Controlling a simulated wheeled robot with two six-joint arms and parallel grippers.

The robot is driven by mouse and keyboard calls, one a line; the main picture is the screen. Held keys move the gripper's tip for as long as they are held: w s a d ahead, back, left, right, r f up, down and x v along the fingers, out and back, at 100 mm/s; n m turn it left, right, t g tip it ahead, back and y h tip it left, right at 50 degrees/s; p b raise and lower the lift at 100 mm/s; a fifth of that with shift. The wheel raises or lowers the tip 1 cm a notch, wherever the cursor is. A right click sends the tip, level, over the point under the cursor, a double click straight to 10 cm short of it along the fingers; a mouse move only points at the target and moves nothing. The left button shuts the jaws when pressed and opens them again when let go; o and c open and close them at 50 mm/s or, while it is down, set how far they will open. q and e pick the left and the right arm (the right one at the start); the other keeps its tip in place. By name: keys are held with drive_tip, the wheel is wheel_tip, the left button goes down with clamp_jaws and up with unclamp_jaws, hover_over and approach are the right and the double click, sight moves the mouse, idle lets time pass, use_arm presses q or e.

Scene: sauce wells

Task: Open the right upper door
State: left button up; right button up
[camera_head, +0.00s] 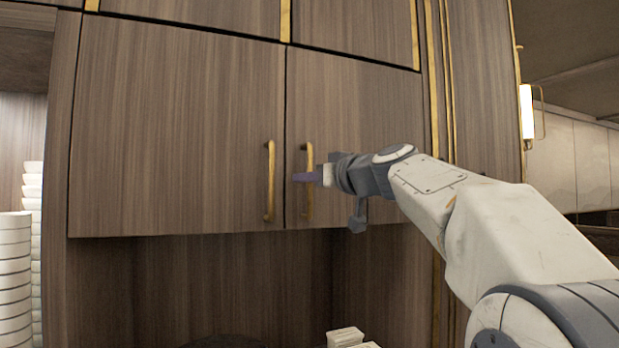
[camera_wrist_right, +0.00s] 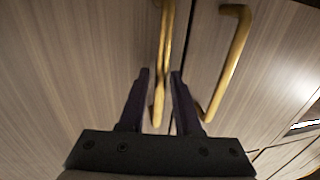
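The right upper door (camera_head: 362,95) is a brown wood-grain panel, closed level with the left upper door (camera_head: 170,130). Its upright gold bar handle (camera_head: 309,155) is near its left edge. My right gripper (camera_head: 306,177) is at this handle, reaching in from the right. In the right wrist view, the handle (camera_wrist_right: 160,95) runs between the two dark fingers of my right gripper (camera_wrist_right: 160,72). Gaps show on both sides of the handle, so the fingers look open around it, not clamped. My left gripper is not in view.
The left door's gold handle (camera_head: 269,180) is close beside, across a narrow seam; it also shows in the right wrist view (camera_wrist_right: 228,65). Stacked white dishes (camera_head: 14,275) stand at the far left. Pale objects (camera_head: 346,337) sit below the cabinet. A lit wall lamp (camera_head: 526,112) is at right.

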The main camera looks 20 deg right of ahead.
clamp_jaws()
idle(1.2)
